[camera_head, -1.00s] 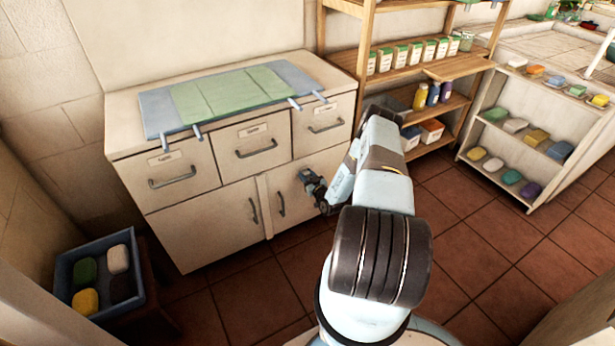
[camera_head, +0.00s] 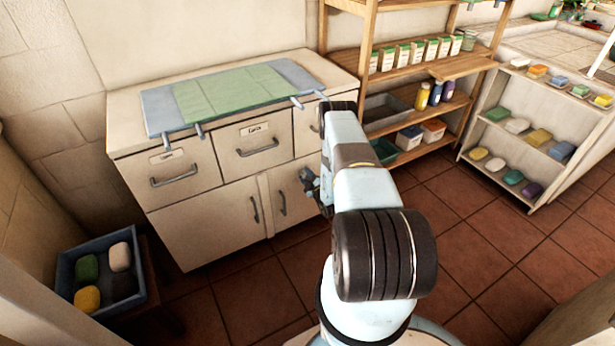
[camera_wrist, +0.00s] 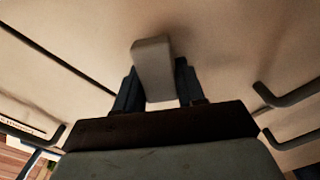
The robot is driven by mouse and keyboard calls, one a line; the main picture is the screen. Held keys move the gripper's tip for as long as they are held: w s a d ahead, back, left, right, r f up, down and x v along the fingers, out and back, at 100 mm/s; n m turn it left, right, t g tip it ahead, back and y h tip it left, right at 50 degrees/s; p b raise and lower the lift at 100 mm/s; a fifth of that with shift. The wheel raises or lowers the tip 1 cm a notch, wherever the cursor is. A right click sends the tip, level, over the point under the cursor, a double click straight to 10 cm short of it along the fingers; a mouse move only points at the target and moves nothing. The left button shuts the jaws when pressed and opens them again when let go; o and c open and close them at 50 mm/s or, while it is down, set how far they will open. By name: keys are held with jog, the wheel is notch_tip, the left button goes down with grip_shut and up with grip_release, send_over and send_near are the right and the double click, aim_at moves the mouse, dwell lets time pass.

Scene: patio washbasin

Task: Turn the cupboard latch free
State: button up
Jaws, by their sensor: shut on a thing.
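The cupboard (camera_head: 210,228) is a cream cabinet with two lower doors, each with a dark bar handle. My gripper (camera_head: 312,182) is at the right door, partly hidden behind my arm. In the wrist view the latch (camera_wrist: 152,52) is a pale, blocky tab on the cream front, tilted slightly from upright in the picture. My gripper's dark fingers (camera_wrist: 158,92) are on either side of its lower part, shut on it. The latch itself cannot be made out in the head view.
Three labelled drawers (camera_head: 252,146) are above the doors. A mat (camera_head: 235,95) lies on top with its clips at the front edge. A blue crate of soaps (camera_head: 66,270) stands at the left. Wooden shelves (camera_head: 420,70) stand at the right. Tiled floor (camera_head: 470,260) is open at right.

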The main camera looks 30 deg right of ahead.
jog(key=n, duration=0.5)
jog(key=shift+a+f, duration=0.3)
jog(key=shift+f, duration=0.1)
jog(key=shift+s+f+n, duration=0.1)
jog(key=shift+f+n, duration=0.1)
jog(key=shift+n, duration=0.9)
jog(key=shift+a, duration=0.1)
jog(key=o, duration=0.7)
jog(key=shift+c, duration=0.2)
jog(key=o, duration=0.3)
jog(key=s, duration=1.3)
jog(key=shift+s+d, duration=0.3)
jog(key=shift+d, duration=0.05)
